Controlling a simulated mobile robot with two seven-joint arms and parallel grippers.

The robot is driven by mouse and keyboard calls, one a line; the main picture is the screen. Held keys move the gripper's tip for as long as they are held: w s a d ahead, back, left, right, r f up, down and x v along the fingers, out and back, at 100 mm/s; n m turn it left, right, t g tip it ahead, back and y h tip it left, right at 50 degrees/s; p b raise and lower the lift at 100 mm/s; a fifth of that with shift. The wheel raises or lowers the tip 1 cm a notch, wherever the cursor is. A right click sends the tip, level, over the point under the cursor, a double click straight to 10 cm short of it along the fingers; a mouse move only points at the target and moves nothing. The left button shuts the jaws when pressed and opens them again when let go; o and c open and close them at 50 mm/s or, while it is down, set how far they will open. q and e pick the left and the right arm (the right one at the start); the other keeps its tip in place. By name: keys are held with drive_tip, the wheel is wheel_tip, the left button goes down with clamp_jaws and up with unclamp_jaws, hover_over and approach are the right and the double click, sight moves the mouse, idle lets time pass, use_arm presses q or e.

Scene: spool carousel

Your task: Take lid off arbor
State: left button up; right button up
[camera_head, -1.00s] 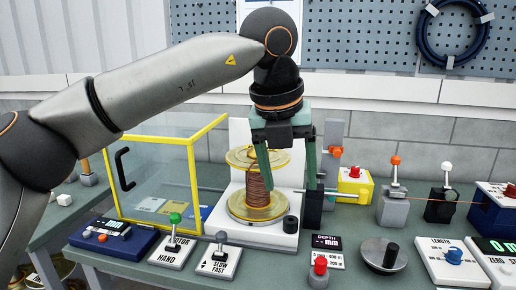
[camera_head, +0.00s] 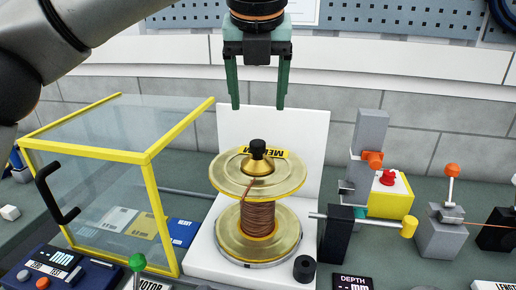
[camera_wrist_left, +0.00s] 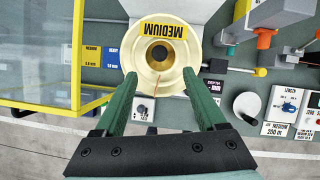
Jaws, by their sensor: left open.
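The lid is a brass disc (camera_head: 226,176) with a yellow MEDIUM label, a raised centre and a black knob (camera_head: 258,148). It sits on top of a spool of copper wire (camera_head: 258,218); the arbor inside is hidden. My left gripper (camera_head: 258,104) is open and empty, fingers pointing down, above the lid and clear of it. In the left wrist view the lid (camera_wrist_left: 182,59) shows from above, beyond the two fingertips (camera_wrist_left: 160,82), with the dark knob (camera_wrist_left: 159,53) near its middle. My right gripper is not in view.
A clear box with a yellow frame (camera_head: 148,158) and black handle stands left of the spool. A white panel (camera_head: 310,130) rises behind it. A black block with a rod (camera_head: 336,232), a grey post (camera_head: 370,130) and a yellow box with a red button (camera_head: 390,200) stand to the right.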

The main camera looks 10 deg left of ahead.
sight(258, 142)
use_arm(q)
drive_tip(key=x, duration=0.6)
drive_tip(key=shift+f, duration=0.25)
drive_tip(key=p+x, duration=0.1)
drive_tip(key=x, duration=0.4)
drive_tip(key=shift+w+a+f+p, duration=0.1)
drive_tip(key=shift+w+f+p, duration=0.15)
drive_tip(key=shift+w+p, duration=0.05)
clamp_jaws()
